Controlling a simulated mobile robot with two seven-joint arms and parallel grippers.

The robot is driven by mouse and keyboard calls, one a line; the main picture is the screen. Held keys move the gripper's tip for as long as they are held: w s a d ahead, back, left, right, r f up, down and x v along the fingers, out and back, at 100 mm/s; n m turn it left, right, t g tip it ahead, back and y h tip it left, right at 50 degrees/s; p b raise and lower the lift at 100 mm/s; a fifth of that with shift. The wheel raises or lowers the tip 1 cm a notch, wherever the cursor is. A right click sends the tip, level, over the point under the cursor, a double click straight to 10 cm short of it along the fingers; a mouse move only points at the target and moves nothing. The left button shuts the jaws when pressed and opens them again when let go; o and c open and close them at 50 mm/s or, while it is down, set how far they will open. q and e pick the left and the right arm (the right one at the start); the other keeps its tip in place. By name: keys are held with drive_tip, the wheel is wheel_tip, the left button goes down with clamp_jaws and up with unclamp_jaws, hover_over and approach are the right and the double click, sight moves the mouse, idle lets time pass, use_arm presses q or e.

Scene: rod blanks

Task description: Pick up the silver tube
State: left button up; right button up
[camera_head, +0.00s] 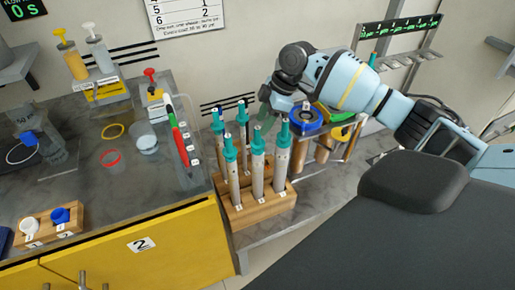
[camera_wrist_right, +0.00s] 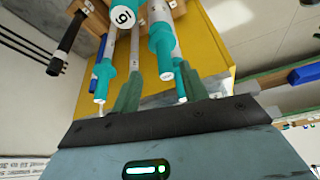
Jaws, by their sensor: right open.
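Several silver-grey tubes with teal tops stand upright in a wooden block (camera_head: 262,207) in the head view; I cannot tell which one the task means. In the front row are a left tube (camera_head: 234,182), a middle tube (camera_head: 257,178) and a right tube (camera_head: 280,170). Two more stand behind, with blue tips. My right gripper (camera_head: 264,128) is open above the back of the block. In the right wrist view its green fingers (camera_wrist_right: 160,90) point in among the tubes, and a teal top (camera_wrist_right: 162,50) shows between or just beyond them. My left gripper is out of view.
Right of the block, a rack holds blue (camera_head: 305,119) and yellow rings and brown cylinders. To the left, a grey counter (camera_head: 90,185) over yellow drawers carries a beaker (camera_head: 146,142), red and green pens and bottles. A dark rounded shape fills the lower right.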

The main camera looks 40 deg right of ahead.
sight(257, 143)
drive_tip(key=x, duration=0.5)
drive_tip(key=shift+s+a, duration=0.2)
drive_tip(key=shift+s, duration=0.05)
clamp_jaws()
